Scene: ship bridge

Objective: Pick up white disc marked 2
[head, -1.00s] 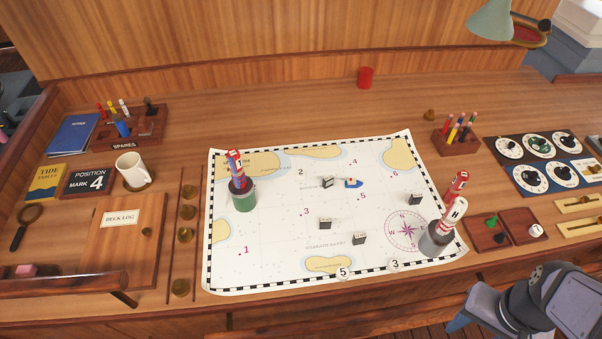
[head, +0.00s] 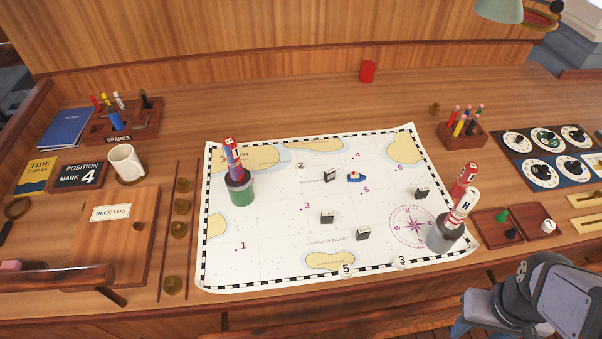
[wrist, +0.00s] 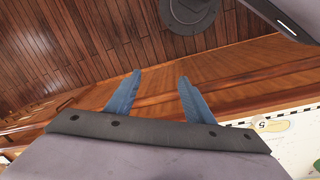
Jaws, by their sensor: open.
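A white disc marked 5 (head: 346,270) and one marked 3 (head: 401,262) lie by the chart's near edge. The disc marked 5 also shows in the wrist view (wrist: 262,125). My gripper (wrist: 160,97) is open and empty, its blue fingers apart, in front of the desk's near edge. In the head view my arm is at the lower right, its fingers mostly cut off.
The wooden tray (head: 490,216) is right of the chart. The back of the desk is mostly clear.

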